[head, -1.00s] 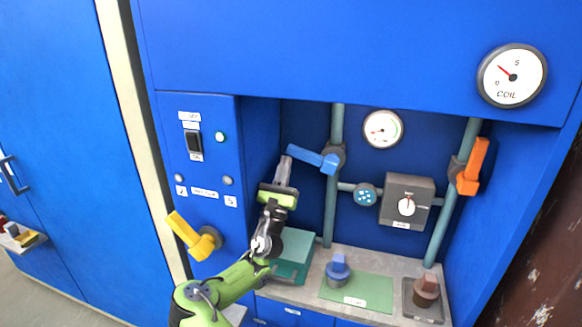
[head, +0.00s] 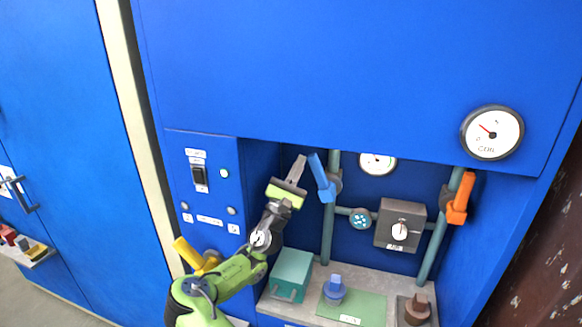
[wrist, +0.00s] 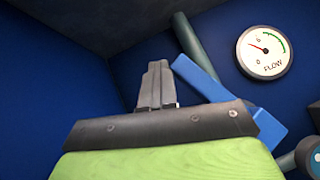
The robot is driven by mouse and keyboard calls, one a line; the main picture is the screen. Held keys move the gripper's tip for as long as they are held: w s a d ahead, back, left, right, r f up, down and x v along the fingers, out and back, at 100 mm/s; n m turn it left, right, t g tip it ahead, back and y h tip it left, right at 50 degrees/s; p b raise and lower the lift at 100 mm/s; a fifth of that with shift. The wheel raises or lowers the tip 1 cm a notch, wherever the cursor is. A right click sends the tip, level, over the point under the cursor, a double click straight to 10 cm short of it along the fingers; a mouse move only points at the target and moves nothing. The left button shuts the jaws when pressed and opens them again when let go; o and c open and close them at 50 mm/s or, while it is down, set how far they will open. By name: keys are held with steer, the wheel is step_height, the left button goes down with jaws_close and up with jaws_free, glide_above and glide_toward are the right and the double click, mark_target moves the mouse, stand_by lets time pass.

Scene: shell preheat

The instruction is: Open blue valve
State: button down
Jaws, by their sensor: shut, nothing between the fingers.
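The blue valve handle (head: 321,178) sits on the left vertical green pipe (head: 327,235). It stands steeply, with its top end tilted to the left. My gripper (head: 299,162) is shut and empty just left of the handle's upper end. In the wrist view, the shut fingers (wrist: 156,78) point up beside the blue handle (wrist: 200,78), which slants from upper left to lower right behind my gripper. I cannot tell whether the fingers touch it.
An orange valve handle (head: 459,198) is on the right pipe, and a yellow handle (head: 188,254) is at the lower left. A grey dial box (head: 400,225) stands between the pipes. A teal box (head: 290,275) and a blue knob piece (head: 334,290) are on the counter below.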

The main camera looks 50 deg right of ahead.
steer(key=shift+s+d+r+m+g+y+p, duration=0.3)
steer(key=shift+s+m+g, duration=0.3)
steer(key=shift+m+g, duration=0.65)
steer(key=shift+s+d+r+m+g+y+p, duration=0.2)
steer(key=shift+s+r+m+g+y+p, duration=0.25)
steer(key=shift+m+g, duration=0.85)
steer(key=shift+s+d+r+m+g+y+p, duration=0.15)
steer(key=shift+s+d+r+m+g+y, duration=0.15)
steer(key=shift+s+m+g, duration=0.9)
steer(key=shift+w+f+m+t, duration=0.15)
steer(key=shift+w+m+t, duration=0.1)
steer(key=shift+w+m, duration=0.25)
steer(key=shift+a+f, duration=0.1)
steer(key=v, duration=0.7)
steer(key=shift+a, duration=0.15)
